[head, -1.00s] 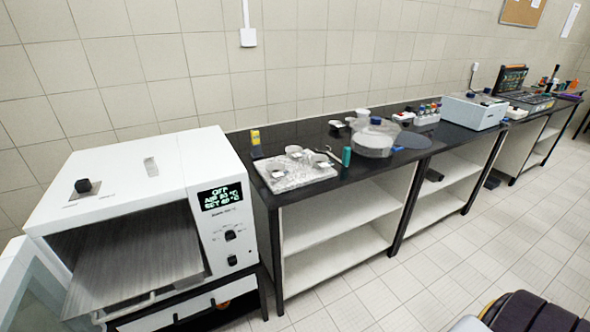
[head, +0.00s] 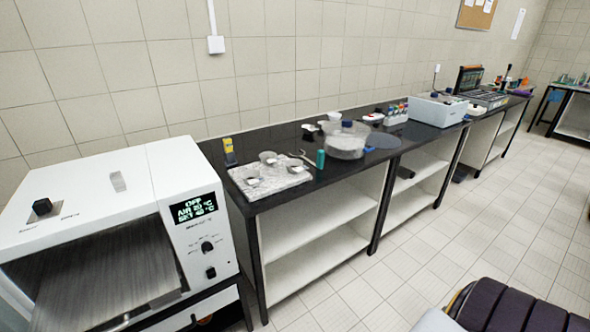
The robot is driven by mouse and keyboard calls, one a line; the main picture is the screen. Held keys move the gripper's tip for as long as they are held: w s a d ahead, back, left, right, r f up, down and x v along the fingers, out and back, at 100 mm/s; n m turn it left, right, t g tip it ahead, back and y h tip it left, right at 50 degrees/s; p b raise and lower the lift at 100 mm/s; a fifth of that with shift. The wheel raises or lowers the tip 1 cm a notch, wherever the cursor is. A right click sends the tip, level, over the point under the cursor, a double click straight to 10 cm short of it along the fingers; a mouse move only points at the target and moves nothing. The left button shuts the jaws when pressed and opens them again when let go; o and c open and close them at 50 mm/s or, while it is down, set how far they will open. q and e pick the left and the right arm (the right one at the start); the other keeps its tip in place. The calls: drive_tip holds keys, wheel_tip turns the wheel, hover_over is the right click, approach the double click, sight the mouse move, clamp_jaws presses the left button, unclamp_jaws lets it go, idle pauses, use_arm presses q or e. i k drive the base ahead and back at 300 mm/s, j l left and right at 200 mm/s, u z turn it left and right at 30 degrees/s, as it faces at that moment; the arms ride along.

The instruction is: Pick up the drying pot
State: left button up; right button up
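Several small pots or dishes sit on a crumpled foil sheet (head: 268,184) on the near end of the black bench; one is a small grey pot (head: 268,157). A white cup (head: 334,116) stands farther back. I cannot tell which of these is the drying pot. A large clear vessel with a blue knob (head: 346,142) stands beyond the foil. Neither of my grippers is in view, so nothing shows as held.
A white oven (head: 120,190) with an open front and a metal shelf (head: 105,275) stands at the left. A green-capped bottle (head: 320,159) and a yellow box (head: 229,150) flank the foil. The tiled floor (head: 400,270) in front is open.

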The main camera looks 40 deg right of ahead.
sight(250, 177)
drive_tip(key=i+l, duration=0.65)
drive_tip(key=l, duration=0.2)
drive_tip(key=i+l, duration=0.7)
drive_tip(key=l, duration=0.15)
drive_tip(key=k+l+z, duration=0.05)
